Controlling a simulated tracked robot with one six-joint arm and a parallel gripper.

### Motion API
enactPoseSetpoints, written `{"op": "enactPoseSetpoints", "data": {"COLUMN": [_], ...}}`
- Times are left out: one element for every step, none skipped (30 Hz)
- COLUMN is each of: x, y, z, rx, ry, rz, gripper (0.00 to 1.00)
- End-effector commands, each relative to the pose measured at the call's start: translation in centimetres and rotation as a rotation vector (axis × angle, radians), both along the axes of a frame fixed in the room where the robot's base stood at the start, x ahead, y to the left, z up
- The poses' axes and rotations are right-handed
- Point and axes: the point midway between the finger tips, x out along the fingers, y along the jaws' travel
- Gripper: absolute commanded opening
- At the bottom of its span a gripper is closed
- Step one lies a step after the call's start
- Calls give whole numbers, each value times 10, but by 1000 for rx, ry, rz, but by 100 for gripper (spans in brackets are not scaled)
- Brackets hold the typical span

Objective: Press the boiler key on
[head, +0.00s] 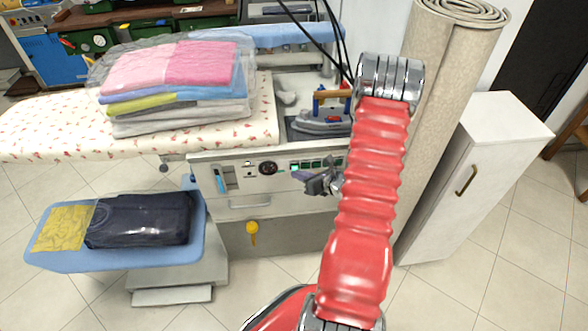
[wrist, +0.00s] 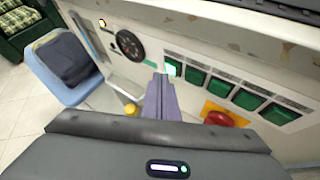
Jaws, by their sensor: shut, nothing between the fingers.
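The ironing station's control panel shows in the wrist view with a row of green keys (wrist: 219,87). The leftmost key (wrist: 172,68) glows bright whitish green; the others are dark green. Their labels are too small to read, so I cannot tell which is the boiler key. In the head view the same row of keys (head: 308,164) is partly hidden by my arm. My gripper (wrist: 160,78) is shut and empty, its purple-grey fingertips just before the leftmost key; I cannot tell whether they touch. It also shows in the head view (head: 294,174).
An iron (head: 322,122) and bagged folded laundry (head: 170,75) rest above. A white cabinet (head: 470,180) stands right.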

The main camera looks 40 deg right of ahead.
Motion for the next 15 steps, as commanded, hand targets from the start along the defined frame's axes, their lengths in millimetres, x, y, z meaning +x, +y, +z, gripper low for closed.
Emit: {"op": "enactPoseSetpoints", "data": {"x": [-1,-2,-3,-4,-6,-8,-10,-12,-14,-16,-18,-20,-22,-24,-26], "y": [0,1,2,3,4,6,7,8,9,11,12,14,15,15,17], "z": [0,0,0,0,0,0,0,0,0,0,0,0,0,0,0], "rx": [0,1,1,1,1,1,1,1,1,2,2,1,0,0,0], "ry": [0,0,0,0,0,0,0,0,0,0,0,1,1,1,0], "rz": [0,0,0,0,0,0,0,0,0,-1,-1,0,-1,-1,-1], "gripper": [0,0,0,0,0,0,0,0,0,0,0,0,0,0,0]}}
